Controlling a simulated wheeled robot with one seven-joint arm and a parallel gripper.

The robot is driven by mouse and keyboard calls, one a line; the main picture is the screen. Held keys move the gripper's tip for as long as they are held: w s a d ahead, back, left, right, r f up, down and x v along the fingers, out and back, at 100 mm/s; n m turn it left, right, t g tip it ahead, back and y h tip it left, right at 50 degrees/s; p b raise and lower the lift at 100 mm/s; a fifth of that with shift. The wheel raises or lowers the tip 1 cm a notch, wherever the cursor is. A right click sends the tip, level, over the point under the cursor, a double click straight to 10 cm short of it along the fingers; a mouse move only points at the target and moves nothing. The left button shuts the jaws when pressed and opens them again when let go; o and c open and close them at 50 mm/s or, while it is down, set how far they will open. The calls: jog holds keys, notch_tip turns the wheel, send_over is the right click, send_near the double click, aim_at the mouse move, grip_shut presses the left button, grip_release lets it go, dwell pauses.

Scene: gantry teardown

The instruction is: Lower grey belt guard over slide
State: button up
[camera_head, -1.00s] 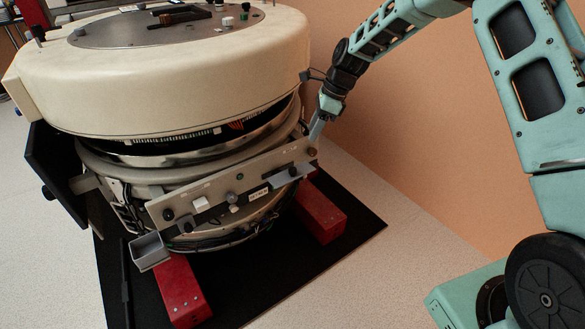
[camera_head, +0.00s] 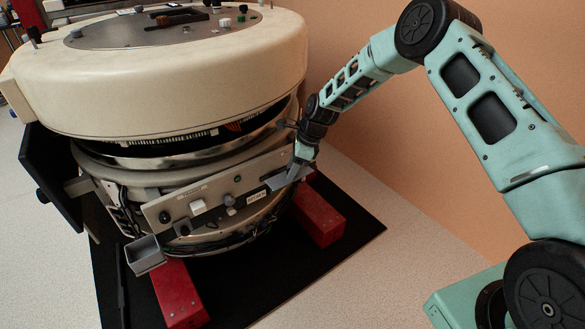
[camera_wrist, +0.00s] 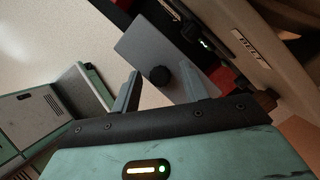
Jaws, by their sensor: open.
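The grey belt guard (camera_head: 282,181) is a flat grey plate at the right end of the machine's panel, beside the BELT label (camera_head: 256,197). In the wrist view the grey plate (camera_wrist: 145,50) carries a round black knob (camera_wrist: 160,76). My gripper (camera_head: 295,172) is just above the plate in the head view and partly hides it. In the wrist view my gripper (camera_wrist: 165,80) has its fingers apart, with the knob showing between them. I cannot tell whether either finger touches the knob. The slide cannot be made out.
The panel (camera_head: 215,199) with knobs and switches runs across the front of the round cream machine (camera_head: 170,90). A small open grey box (camera_head: 146,255) hangs at its left end. Red blocks (camera_head: 318,220) stand below on a black mat (camera_head: 265,285). An orange wall is behind my arm.

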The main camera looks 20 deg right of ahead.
grip_shut()
